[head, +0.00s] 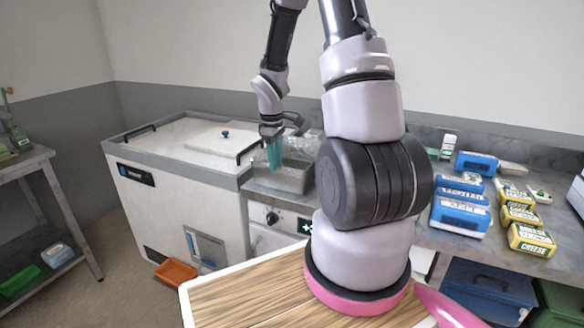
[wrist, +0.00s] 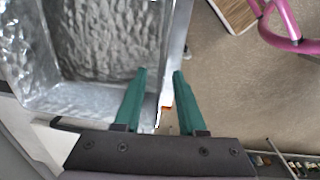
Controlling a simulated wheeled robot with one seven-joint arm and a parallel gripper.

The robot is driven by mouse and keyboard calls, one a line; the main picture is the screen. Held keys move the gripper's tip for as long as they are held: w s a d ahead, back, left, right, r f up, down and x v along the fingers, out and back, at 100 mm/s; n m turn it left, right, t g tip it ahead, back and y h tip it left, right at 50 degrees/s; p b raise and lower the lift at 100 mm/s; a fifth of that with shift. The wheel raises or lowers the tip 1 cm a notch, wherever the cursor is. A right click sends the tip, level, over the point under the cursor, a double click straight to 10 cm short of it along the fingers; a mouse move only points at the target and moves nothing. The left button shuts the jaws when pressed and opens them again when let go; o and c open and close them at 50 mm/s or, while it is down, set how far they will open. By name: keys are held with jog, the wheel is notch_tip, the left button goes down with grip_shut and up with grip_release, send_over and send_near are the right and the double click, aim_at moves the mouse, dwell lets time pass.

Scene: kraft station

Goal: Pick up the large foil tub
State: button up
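The large foil tub (head: 283,181) is a silver open-topped box on the counter at the right end of the white chest unit. Its crinkled inside fills the upper left of the wrist view (wrist: 95,45). My gripper (head: 274,152) points down at the tub, its green fingers apart. In the wrist view my gripper (wrist: 158,72) has its left finger over the inside of the tub and its right finger by the outer side, with the tub's wall between them. A gap shows between the fingers; I cannot tell if either touches the wall.
The white chest unit (head: 180,190) with a knobbed lid stands left of the tub. Blue packs (head: 460,213) and yellow cheese packs (head: 530,240) lie on the counter at right. An orange tray (head: 176,272) is on the floor. A shelf rack (head: 45,215) stands far left.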

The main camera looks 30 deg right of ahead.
aim_at(278, 189)
jog(key=shift+d+f, duration=0.15)
jog(key=shift+f, duration=3.45)
grip_shut()
